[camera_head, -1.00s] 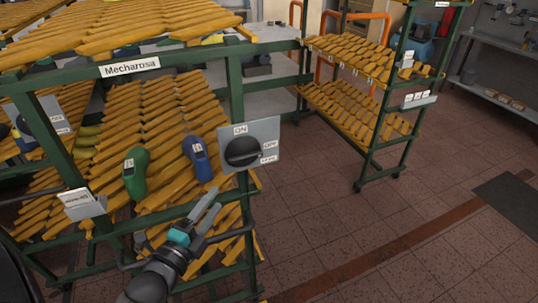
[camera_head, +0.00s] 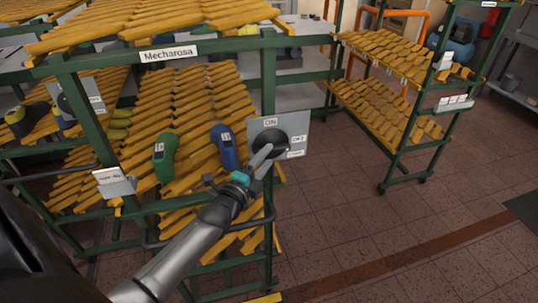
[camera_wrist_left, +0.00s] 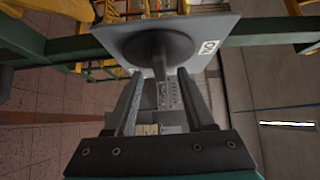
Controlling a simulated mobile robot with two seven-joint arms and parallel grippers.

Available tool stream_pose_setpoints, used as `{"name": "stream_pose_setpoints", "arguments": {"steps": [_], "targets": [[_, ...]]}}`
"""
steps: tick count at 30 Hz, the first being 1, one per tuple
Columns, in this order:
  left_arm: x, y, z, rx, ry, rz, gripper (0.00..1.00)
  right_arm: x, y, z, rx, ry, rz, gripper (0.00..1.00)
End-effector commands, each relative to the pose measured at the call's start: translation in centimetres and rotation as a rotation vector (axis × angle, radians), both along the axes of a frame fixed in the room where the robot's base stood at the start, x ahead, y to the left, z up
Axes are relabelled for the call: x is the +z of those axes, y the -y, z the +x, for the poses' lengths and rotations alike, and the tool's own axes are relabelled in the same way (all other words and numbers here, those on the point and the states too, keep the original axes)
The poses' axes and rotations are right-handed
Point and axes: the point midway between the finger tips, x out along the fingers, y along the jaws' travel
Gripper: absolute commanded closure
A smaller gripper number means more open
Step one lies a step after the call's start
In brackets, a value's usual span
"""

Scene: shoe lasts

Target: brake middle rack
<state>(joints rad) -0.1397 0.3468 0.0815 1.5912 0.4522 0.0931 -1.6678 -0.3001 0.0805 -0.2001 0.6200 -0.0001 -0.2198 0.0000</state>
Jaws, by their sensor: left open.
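The rack labelled Mecharosa (camera_head: 268,85) has a green frame and sloping yellow slats. A grey plate (camera_head: 298,126) marked ON and OFF on its right post carries a round dark brake knob (camera_head: 268,138). My left gripper (camera_head: 265,162) is open just in front of the knob, its fingers overlapping the knob's lower part in the head view. In the left wrist view the knob (camera_wrist_left: 150,45) faces the gripper (camera_wrist_left: 160,78), and its narrow grip lies between the spread fingers. Whether they touch it cannot be told. My right gripper is not in view.
A green shoe last (camera_head: 164,157) and a blue shoe last (camera_head: 224,147) stand on the slats left of the knob. A dark handle bar (camera_head: 262,222) curves below. Another rack (camera_head: 393,150) stands at the right, with clear tiled floor (camera_head: 390,240) in front.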

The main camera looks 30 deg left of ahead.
Motion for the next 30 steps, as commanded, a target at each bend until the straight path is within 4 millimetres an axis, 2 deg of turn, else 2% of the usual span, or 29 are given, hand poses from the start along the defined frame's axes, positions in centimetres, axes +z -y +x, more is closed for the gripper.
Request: {"name": "stream_pose_setpoints", "arguments": {"steps": [6,17,30], "targets": [[0.0,-0.1,1.7,0.0,0.0,-0.001,0.46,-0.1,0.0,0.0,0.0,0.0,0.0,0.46],[0.0,-0.1,2.0,0.0,-0.001,-0.001,0.46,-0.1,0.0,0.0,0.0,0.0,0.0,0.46],[0.0,-0.1,2.0,0.0,0.0,-0.001,0.95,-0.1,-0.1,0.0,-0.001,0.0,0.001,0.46]]}}
